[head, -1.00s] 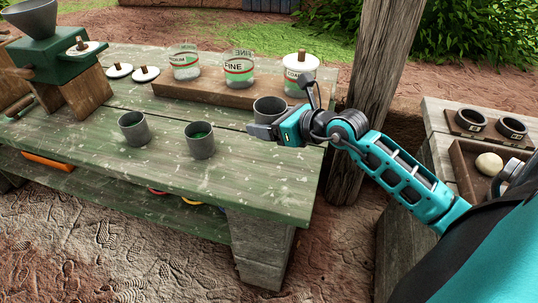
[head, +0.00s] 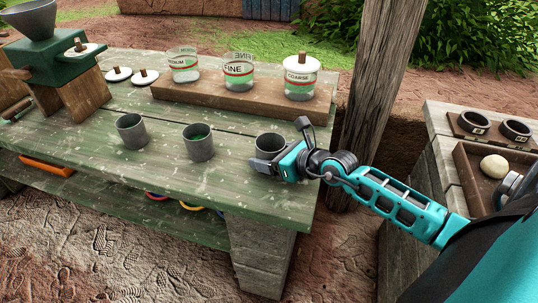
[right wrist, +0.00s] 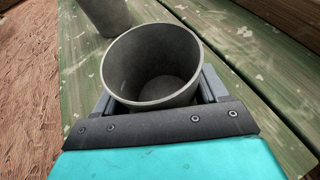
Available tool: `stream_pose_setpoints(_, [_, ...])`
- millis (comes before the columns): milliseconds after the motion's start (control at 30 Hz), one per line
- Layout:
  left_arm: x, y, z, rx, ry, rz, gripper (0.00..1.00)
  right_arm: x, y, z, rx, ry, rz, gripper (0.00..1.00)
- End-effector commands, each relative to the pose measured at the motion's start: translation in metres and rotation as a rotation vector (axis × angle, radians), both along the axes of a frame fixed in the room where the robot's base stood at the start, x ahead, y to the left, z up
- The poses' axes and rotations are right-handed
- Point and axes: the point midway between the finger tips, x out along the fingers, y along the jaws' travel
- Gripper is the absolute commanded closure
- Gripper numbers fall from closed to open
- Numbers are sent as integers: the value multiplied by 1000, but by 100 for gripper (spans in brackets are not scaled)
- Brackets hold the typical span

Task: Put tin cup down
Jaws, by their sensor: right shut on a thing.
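A grey tin cup (head: 269,146) is upright at the right end of the green plank table (head: 100,173). My right gripper (head: 264,163) is shut on it, with the fingers on either side of its body. In the right wrist view the same cup (right wrist: 152,64) shows empty inside, between the fingers (right wrist: 158,95). Its base is hidden, so I cannot tell for sure whether it touches the table. My left gripper is not in view.
Behind the cups, a wooden board (head: 215,100) holds jars labelled medium, fine (head: 238,72) and coarse (head: 301,77). A green grinder (head: 57,58) stands at the far left. A wooden post (head: 374,80) rises behind my right arm. The front table strip is clear.

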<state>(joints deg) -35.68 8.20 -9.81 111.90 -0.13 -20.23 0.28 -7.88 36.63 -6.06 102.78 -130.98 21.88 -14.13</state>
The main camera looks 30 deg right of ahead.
Motion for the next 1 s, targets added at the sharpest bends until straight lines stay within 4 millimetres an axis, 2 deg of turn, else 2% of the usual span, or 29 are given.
stream_pose_setpoints(67, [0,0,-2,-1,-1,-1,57,0,0,-3,1,-1,0,66])
stream_pose_setpoints(100, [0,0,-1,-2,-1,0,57,0,0,-2,0,-1,0,24])
stream_pose_setpoints(333, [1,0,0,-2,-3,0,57,0,0,-2,0,0,0,2])
stream_pose_setpoints(667, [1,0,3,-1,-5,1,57,-2,-1,2,0,1,0,2])
stream_pose_setpoints(767, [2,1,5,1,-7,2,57,-11,-3,5,1,2,1,2])
stream_pose_setpoints(1000, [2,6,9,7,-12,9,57,-46,-14,20,-1,4,1,2])
